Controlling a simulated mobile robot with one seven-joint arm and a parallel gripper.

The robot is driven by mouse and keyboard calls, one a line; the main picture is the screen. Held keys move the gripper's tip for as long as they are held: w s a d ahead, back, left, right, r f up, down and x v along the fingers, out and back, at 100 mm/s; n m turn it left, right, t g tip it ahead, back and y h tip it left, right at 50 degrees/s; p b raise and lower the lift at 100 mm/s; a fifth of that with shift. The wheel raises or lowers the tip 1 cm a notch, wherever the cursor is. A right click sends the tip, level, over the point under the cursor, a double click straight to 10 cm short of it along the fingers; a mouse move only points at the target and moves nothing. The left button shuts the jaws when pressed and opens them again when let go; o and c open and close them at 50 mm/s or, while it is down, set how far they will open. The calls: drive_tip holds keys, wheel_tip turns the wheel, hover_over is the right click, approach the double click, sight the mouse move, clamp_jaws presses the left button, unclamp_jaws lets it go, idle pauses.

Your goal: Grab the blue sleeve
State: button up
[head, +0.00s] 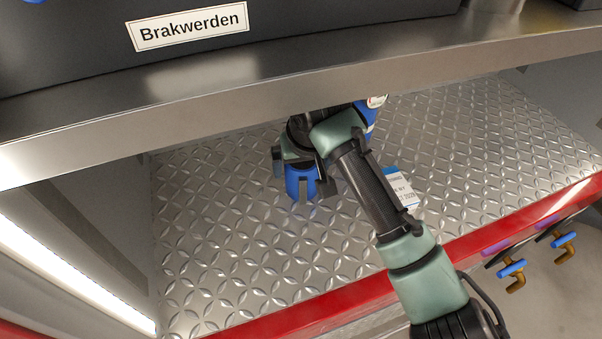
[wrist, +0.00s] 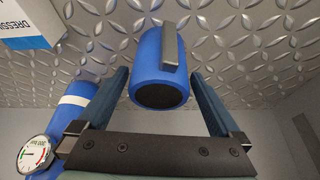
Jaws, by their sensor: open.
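The blue sleeve (wrist: 150,55) is a short blue cylinder with a dark round end and a grey strip along its side. In the wrist view it lies between the two fingers of my gripper (wrist: 158,78), with a gap visible on each side. My gripper is open and not closed on it. In the head view the sleeve (head: 297,186) shows below my gripper (head: 302,172) over the metal shelf, partly hidden by the fingers. I cannot tell how far the fingertips reach along it.
A blue cylinder with a white band (wrist: 85,97) and a round gauge (wrist: 35,152) stand beside my gripper. A white and blue box (head: 403,190) is near my arm. The tread-plate shelf (head: 230,255) has a red front edge, and a metal ledge (head: 200,100) overhangs it. Its left front is clear.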

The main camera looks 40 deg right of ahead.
drive_tip(key=b+x, duration=0.2)
drive_tip(key=x, duration=0.2)
drive_tip(key=shift+f, duration=0.15)
drive_tip(key=shift+c, duration=0.3)
clamp_jaws()
